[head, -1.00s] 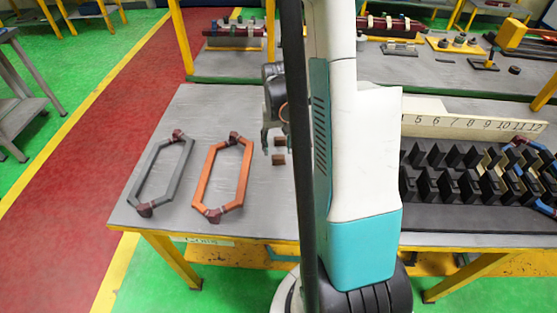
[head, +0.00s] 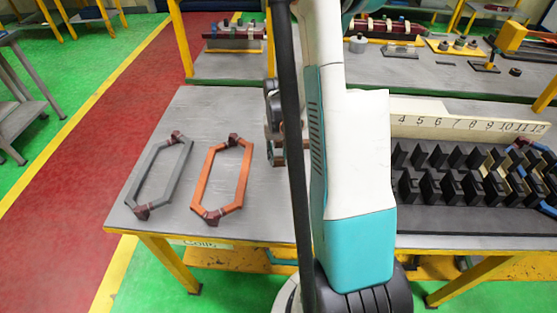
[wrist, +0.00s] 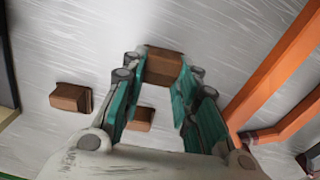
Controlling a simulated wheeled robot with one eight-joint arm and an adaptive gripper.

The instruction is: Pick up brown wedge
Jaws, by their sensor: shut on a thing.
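In the wrist view my gripper (wrist: 160,95) has its teal fingers closed on a brown wedge (wrist: 164,64), a small block held between the fingertips. Two more brown wedges lie on the grey table: one left of the fingers (wrist: 70,97), and one behind the left finger, showing through the gap between the fingers (wrist: 142,119). In the head view my gripper (head: 274,152) shows only partly beside my dark column, and the wedges there are hidden behind it and my arm. Whether the held wedge is clear of the table I cannot tell.
An orange coil (head: 201,190) and a grey coil (head: 145,179) lie on the table (head: 115,205) to the left. The orange one also shows at right in the wrist view (wrist: 272,75). A numbered rail (head: 450,122) and black slotted stator (head: 450,185) stand at right.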

